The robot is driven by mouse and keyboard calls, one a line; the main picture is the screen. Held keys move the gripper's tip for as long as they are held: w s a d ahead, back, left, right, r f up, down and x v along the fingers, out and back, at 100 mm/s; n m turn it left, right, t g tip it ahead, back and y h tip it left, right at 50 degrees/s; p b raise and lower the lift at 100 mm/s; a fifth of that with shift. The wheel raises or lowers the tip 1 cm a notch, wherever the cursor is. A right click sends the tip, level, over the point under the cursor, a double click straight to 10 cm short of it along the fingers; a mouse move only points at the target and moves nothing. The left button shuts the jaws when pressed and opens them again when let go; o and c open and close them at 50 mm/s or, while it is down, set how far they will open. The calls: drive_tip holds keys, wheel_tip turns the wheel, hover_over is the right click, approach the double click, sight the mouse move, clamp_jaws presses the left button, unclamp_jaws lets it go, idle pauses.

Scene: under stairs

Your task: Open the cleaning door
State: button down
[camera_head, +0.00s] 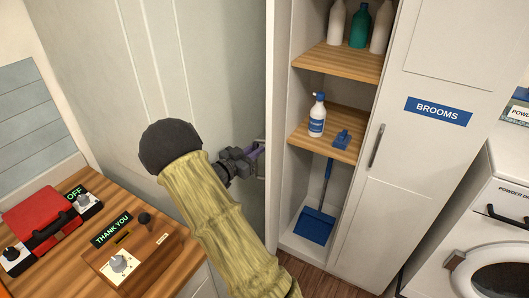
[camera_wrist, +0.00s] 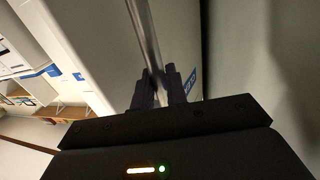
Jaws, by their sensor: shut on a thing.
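The cleaning door (camera_head: 273,90) stands swung open at the left side of the tall white cabinet, and its narrow edge faces me in the head view. My gripper (camera_head: 255,158) is at the outer side of this door, shut on its handle (camera_head: 261,146). In the wrist view the handle is a metal bar (camera_wrist: 146,35) running down between the two dark fingers of my gripper (camera_wrist: 160,86). A blue label (camera_wrist: 189,95) shows partly behind the fingers. The handle's gripped part is mostly hidden in the head view.
The open cabinet has wooden shelves (camera_head: 350,148) with bottles, and a blue dustpan (camera_head: 315,226) below. The BROOMS door (camera_head: 410,165) beside it is shut. A washing machine (camera_head: 495,225) stands right. A wooden counter (camera_head: 165,270) with a red box (camera_head: 42,215) lies left.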

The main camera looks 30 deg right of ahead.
drive_tip(key=shift+r, duration=0.15)
drive_tip(key=c, duration=1.5)
unclamp_jaws()
drive_tip(key=shift+w, duration=0.1)
wheel_tip(320, 180, up, 10)
drive_tip(key=shift+f+b, duration=0.1)
drive_tip(key=shift+b, duration=0.55)
